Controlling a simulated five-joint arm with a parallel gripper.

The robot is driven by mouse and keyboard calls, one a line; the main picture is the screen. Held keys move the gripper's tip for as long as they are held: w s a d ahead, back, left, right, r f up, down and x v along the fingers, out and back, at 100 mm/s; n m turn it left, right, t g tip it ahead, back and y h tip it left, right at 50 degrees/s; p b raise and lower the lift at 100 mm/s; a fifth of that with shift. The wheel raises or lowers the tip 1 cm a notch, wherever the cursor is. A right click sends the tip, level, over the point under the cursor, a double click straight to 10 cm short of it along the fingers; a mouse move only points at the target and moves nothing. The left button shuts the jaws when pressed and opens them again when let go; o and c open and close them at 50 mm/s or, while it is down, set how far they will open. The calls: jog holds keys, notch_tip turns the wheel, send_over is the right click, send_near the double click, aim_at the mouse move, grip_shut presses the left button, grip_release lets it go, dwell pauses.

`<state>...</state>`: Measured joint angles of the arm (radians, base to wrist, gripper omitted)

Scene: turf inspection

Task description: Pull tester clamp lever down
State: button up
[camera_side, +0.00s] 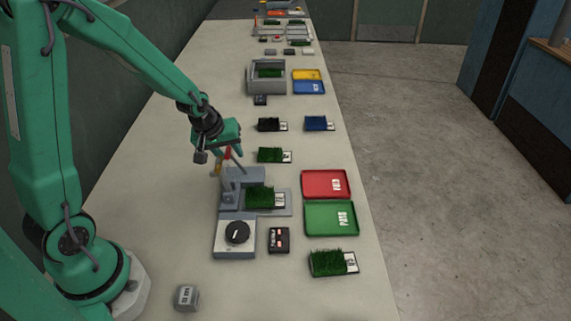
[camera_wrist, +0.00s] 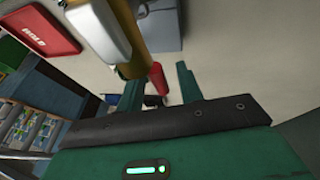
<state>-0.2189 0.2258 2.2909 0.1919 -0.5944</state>
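The tester (camera_side: 229,186) is a grey unit on the bench with a turf sample (camera_side: 259,196) on its plate. Its clamp lever has a red handle (camera_side: 227,154) that stands up, slightly tilted, above the tester. In the wrist view the red handle (camera_wrist: 158,80) shows between my two green fingers. My gripper (camera_side: 230,158) is over the tester, pointing down at the handle. In the wrist view my gripper (camera_wrist: 159,82) is open, with a gap visible on the right side of the handle. Whether a finger touches the handle is unclear.
A dial box (camera_side: 236,236) and a small black control box (camera_side: 279,240) stand in front of the tester. A red tray (camera_side: 313,193) and a green PASS tray (camera_side: 319,228) lie to its right. More turf samples (camera_side: 269,155) sit behind.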

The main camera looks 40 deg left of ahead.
jog(key=shift+x, duration=1)
jog(key=shift+c, duration=0.3)
grip_shut()
